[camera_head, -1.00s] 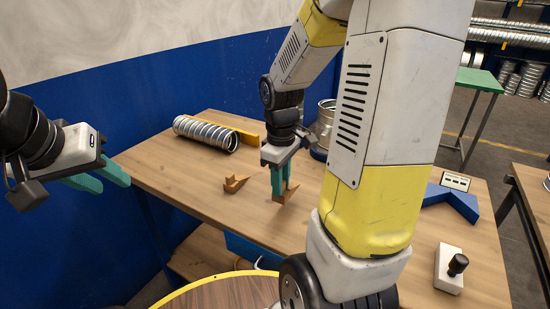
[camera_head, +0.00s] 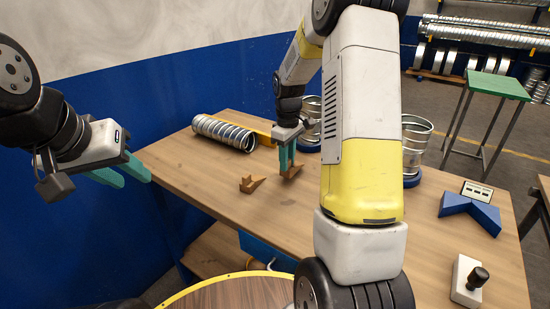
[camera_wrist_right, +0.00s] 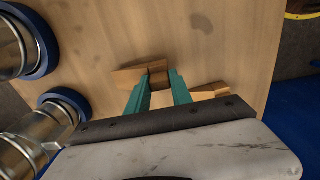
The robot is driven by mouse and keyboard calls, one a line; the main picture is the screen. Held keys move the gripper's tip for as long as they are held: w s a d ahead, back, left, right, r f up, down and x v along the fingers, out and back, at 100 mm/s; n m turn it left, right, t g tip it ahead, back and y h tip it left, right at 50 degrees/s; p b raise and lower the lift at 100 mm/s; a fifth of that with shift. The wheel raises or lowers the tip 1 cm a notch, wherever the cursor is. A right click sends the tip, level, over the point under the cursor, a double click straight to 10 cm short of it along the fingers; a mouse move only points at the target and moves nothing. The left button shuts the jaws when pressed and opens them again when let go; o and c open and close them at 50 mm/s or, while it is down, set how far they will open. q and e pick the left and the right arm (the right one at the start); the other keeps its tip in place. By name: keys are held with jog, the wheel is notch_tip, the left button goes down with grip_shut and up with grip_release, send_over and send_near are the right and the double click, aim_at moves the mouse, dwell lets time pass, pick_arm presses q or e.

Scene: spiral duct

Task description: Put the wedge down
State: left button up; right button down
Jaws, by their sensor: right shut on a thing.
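My right gripper (camera_head: 287,172) is shut on a brown wooden wedge (camera_head: 296,172), close over the middle of the table. In the right wrist view the same wedge (camera_wrist_right: 143,77) sits between the teal fingers (camera_wrist_right: 157,90). I cannot tell whether its underside touches the tabletop. My left gripper (camera_head: 135,178) is open and empty, in the air off the table's left edge.
Ring-based metal cylinders (camera_head: 415,145) stand behind my right arm. A blue angled block (camera_head: 470,212) and a joystick box (camera_head: 467,281) are at the right.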

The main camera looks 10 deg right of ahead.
jog(key=shift+f, duration=1.1)
jog(key=c, duration=1.1)
grip_release()
jog(key=shift+f, duration=0.15)
